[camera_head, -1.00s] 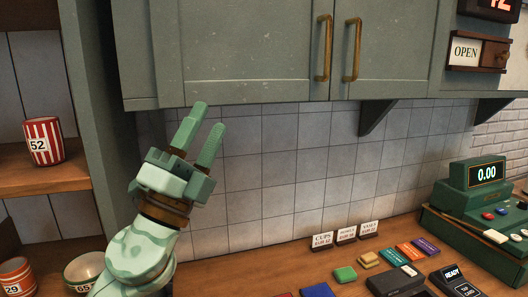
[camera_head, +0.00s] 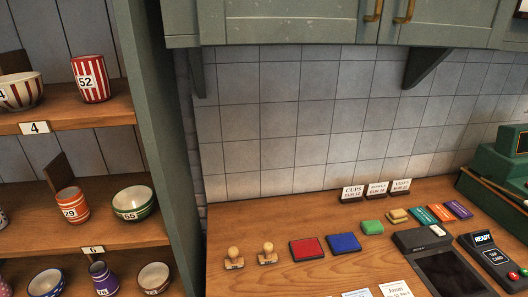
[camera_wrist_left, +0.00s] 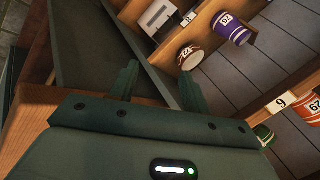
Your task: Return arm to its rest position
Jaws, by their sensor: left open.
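My left gripper (camera_wrist_left: 158,86) shows only in the left wrist view. Its two dark green fingers stand well apart, with nothing between them. Beyond the fingers are a dark panel (camera_wrist_left: 85,55) and the wooden shelf edges. The distance from the fingers to the shelf cannot be told. Neither my left arm nor my right arm shows in the head view now.
Shelves at the left hold a red striped cup (camera_head: 90,80), an orange cup (camera_head: 72,205) and a green bowl (camera_head: 133,204). The counter (camera_head: 270,215) carries stamps (camera_head: 267,254), a red ink pad (camera_head: 307,249), a blue pad (camera_head: 343,243) and a card terminal (camera_head: 490,255).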

